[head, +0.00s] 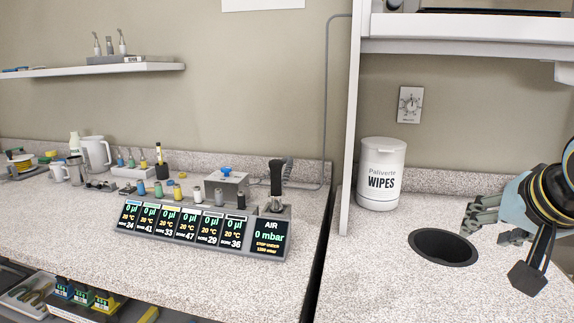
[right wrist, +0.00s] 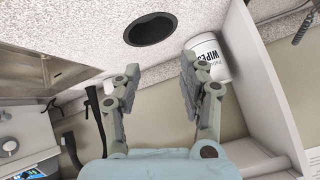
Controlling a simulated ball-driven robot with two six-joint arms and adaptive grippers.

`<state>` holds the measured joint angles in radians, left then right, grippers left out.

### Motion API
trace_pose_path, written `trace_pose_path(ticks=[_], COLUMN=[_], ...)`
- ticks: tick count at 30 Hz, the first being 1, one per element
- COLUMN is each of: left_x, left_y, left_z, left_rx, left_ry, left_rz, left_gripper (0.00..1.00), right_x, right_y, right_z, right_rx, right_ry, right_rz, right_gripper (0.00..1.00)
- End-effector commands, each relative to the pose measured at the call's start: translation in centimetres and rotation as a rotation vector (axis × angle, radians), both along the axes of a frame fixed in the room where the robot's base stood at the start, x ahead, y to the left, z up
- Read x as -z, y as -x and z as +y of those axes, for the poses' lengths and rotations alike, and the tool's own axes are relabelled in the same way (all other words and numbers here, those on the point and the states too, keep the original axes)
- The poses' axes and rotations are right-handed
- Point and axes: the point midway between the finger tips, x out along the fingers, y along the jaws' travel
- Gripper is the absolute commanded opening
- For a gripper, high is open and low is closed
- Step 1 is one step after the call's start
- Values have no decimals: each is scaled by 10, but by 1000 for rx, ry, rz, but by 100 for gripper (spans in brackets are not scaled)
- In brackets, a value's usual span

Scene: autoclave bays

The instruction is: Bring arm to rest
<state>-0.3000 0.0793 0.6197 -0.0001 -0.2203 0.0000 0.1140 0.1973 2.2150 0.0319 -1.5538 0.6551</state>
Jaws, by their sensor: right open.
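My right gripper (head: 493,219) is at the right side of the head view, above the right counter and just right of the round black opening. In the right wrist view my right gripper (right wrist: 153,95) has its two fingers spread wide apart with nothing between them. My right arm comes in from the right edge of the head view. My left gripper is in neither view.
A white wipes tub (head: 381,175) stands behind the round black opening (head: 443,247) in the right counter. An upright panel (head: 351,130) stands left of the tub. A display unit (head: 203,230) with a black lever sits on the left counter among small bottles.

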Motion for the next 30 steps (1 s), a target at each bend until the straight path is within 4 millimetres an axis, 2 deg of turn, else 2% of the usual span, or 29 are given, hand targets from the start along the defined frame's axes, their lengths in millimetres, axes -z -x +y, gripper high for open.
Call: trace_pose_path(ticks=[1,3,6,12,19,21,24,26,30], left_x=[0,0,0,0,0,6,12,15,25], left_y=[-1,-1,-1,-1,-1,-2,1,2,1], left_z=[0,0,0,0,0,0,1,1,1], left_rx=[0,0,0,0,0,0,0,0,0], left_ry=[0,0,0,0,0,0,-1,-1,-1], left_rz=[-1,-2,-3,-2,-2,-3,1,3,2], left_gripper=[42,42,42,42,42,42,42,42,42], right_x=[31,60,89,123,142,172,208,231,292], right_y=[32,69,114,190,263,250,244,242,241], right_z=[6,11,17,26,33,30,27,25,20], right_rx=[-60,-144,-246,-412,-576,-568,-565,-563,-560], right_ry=[43,99,159,235,287,285,279,275,266], right_rz=[75,155,248,390,518,520,532,540,562], right_gripper=[42,42,42,42,42,42,42,42,42])
